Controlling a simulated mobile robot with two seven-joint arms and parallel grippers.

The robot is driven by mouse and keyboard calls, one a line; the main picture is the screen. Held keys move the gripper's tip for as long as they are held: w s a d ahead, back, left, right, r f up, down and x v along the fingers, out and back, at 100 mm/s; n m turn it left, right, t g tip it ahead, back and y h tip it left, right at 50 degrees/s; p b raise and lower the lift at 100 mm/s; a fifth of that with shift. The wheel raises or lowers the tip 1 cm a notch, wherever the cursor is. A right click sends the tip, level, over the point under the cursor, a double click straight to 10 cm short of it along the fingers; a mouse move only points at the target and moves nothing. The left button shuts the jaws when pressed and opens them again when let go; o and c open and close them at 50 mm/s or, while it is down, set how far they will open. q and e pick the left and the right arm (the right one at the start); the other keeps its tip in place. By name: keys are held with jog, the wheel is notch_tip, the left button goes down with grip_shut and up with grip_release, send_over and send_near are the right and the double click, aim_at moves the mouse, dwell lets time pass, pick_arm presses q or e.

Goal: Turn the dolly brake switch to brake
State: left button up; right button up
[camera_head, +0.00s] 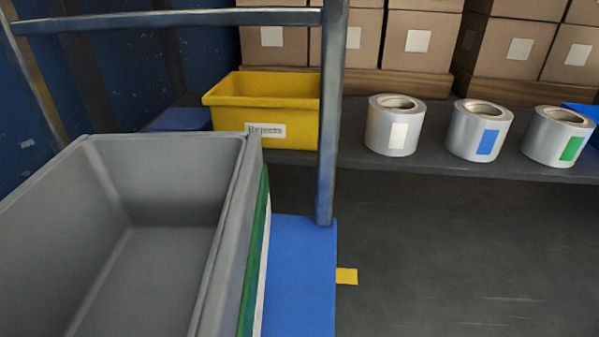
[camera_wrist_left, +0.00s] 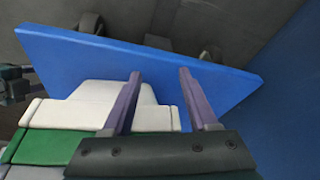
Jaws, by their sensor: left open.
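The blue dolly deck (camera_head: 300,280) is at the lower middle of the head view. A small yellow tab (camera_head: 347,276) sticks out from its right edge; I cannot tell whether this is the brake switch. The left wrist view shows the deck (camera_wrist_left: 90,55) and its edge, with wheels (camera_wrist_left: 210,53) partly behind it. My left gripper (camera_wrist_left: 159,75) is open and apparently empty, over the deck beside a white shape (camera_wrist_left: 100,118). No clear brake switch shows there. A dark jointed part at that view's left edge looks like my right gripper (camera_wrist_left: 18,85), cut off.
A grey bin (camera_head: 160,250) stands on the dolly, beside a metal frame post (camera_head: 330,120). A yellow rejects bin (camera_head: 260,95) and three silver rolls (camera_head: 480,130) sit on a dark shelf behind. Cardboard boxes (camera_head: 410,45) are at the back. Floor at right is clear.

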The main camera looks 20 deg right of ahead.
jog(key=shift+c, duration=0.3)
jog(key=shift+a, duration=0.1)
jog(key=shift+c, duration=0.8)
grip_shut()
jog(key=shift+r, duration=0.1)
